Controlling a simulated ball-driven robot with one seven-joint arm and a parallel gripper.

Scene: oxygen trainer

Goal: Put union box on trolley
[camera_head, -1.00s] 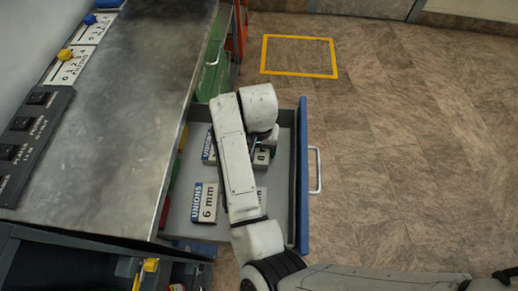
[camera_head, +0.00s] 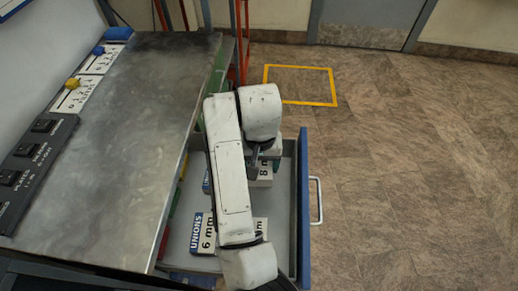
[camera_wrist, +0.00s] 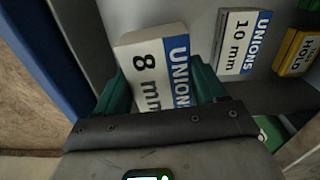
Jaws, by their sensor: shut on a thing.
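A white and blue union box marked 8 mm (camera_wrist: 153,72) is between the green fingers of my gripper (camera_wrist: 160,88) in the wrist view. In the head view the same box (camera_head: 264,175) shows in part below my gripper (camera_head: 256,163), within the outline of the open drawer (camera_head: 303,215). My gripper is shut on it. My arm hides part of the box and part of the drawer. I cannot make out a trolley for certain.
A 6 mm union box (camera_head: 201,235) lies in the drawer. A 10 mm union box (camera_wrist: 240,42) and a yellow box (camera_wrist: 298,52) show in the wrist view. A metal worktop (camera_head: 130,120) is at left. The floor right of the drawer is clear, with a yellow square outline (camera_head: 300,103) beyond.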

